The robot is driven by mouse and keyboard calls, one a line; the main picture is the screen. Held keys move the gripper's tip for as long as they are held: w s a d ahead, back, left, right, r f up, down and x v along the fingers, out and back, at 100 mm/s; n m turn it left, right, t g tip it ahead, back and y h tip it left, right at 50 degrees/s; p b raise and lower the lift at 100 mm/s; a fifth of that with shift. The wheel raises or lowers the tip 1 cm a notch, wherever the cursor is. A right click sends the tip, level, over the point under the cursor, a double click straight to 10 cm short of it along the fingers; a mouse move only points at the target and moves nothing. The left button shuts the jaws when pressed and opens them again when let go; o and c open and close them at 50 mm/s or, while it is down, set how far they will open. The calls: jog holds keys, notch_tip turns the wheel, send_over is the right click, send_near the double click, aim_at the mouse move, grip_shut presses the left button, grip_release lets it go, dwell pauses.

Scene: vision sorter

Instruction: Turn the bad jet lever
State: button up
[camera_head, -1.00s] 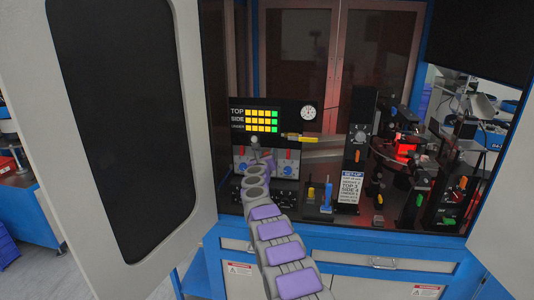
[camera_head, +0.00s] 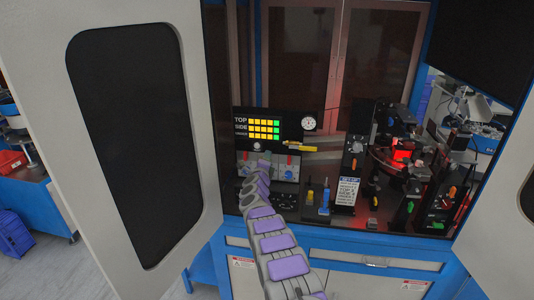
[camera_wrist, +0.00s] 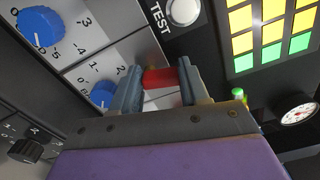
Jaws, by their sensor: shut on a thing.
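In the wrist view a red lever (camera_wrist: 158,78) sits on the pale control panel (camera_wrist: 140,48), below the round white TEST button (camera_wrist: 184,10). My gripper (camera_wrist: 160,84) has its two grey-blue fingers on either side of the lever and is shut on it. A blue knob (camera_wrist: 103,93) with a number scale is just left of the fingers, and another blue knob (camera_wrist: 40,25) is at the upper left. In the head view my arm reaches to the panel (camera_head: 285,167) under the lit display and hides my gripper and the held lever.
The display (camera_head: 263,129) shows yellow and green squares in rows. A dial gauge (camera_head: 309,123) is right of it. A blue-handled tool (camera_head: 325,199) and a SETUP sign (camera_head: 347,191) stand to the right. An open cabinet door (camera_head: 140,150) is at the left.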

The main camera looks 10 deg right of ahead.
jog(key=shift+a+f+n+p, duration=0.1)
jog(key=shift+a+n+p, duration=0.1)
jog(key=shift+n+p, duration=0.55)
jog(key=shift+a+n+p, duration=0.15)
jog(key=shift+n+p, duration=0.5)
jog(key=shift+p, duration=0.05)
jog(key=o, duration=0.7)
jog(key=shift+f, duration=0.1)
jog(key=shift+c, duration=0.2)
jog(key=o, duration=0.4)
jog(key=shift+w+a, duration=0.1)
jog(key=shift+w, duration=0.05)
